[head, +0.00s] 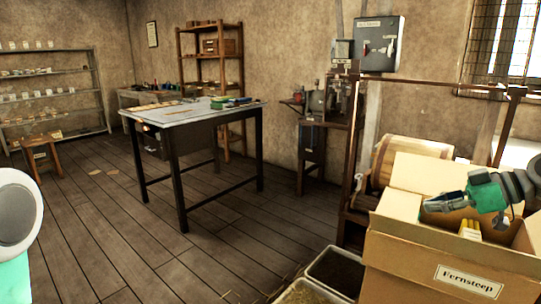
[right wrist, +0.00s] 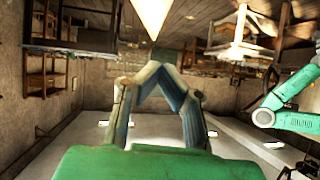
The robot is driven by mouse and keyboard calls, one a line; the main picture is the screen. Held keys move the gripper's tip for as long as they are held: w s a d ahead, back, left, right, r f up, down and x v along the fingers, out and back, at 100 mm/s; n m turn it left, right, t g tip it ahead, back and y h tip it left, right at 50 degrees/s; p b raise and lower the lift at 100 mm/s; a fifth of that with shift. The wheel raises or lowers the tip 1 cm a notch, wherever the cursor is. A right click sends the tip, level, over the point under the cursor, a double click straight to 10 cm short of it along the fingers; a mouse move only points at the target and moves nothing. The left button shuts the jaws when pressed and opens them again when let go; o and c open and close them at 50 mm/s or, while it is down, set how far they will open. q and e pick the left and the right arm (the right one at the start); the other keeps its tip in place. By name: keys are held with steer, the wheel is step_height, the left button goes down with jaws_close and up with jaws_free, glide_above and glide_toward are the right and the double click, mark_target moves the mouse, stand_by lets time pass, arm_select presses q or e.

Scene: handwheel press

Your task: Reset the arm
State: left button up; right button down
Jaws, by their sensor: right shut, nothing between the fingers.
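My right gripper (head: 432,204) is at the right of the head view, with its green body and dark fingers pointing left. Part of my left arm (head: 14,225) shows at the left edge of the head view. The left gripper is out of view.
A table (head: 190,113) with small items stands mid-room. A wooden barrel (head: 405,158) and rack stand behind the cardboard box. Shelves (head: 50,92) line the left wall.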

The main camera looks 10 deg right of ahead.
steer(key=s+a+f+m+g+h, duration=0.1)
steer(key=s+a+f+m+g, duration=0.3)
steer(key=a+f, duration=0.65)
steer(key=s+a+f+m+g+h, duration=0.1)
steer(key=s+a+f, duration=0.4)
steer(key=a+f, duration=0.5)
steer(key=s+f+m+g+h, duration=0.2)
steer(key=s+f+m+h, duration=0.1)
steer(key=s+f, duration=0.95)
steer(key=s+d+f+m+g+h, duration=0.1)
steer(key=s+d+h, duration=0.15)
steer(key=s, duration=0.35)
steer(key=s+d+f+h, duration=0.2)
steer(key=s+d, duration=0.2)
steer(key=s, duration=0.2)
steer(key=shift+n+t+y, duration=0.25)
steer(key=shift+n+t, duration=0.05)
steer(key=shift+t, duration=0.1)
steer(key=w+f+b, duration=0.1)
steer(key=b, duration=0.1)
steer(key=w+a+f+b, duration=0.1)
steer(key=f, duration=0.1)
steer(key=w+a+f+b, duration=0.1)
steer(key=b, duration=0.1)
steer(key=shift+f+b, duration=0.3)
steer(key=shift+f, duration=0.05)
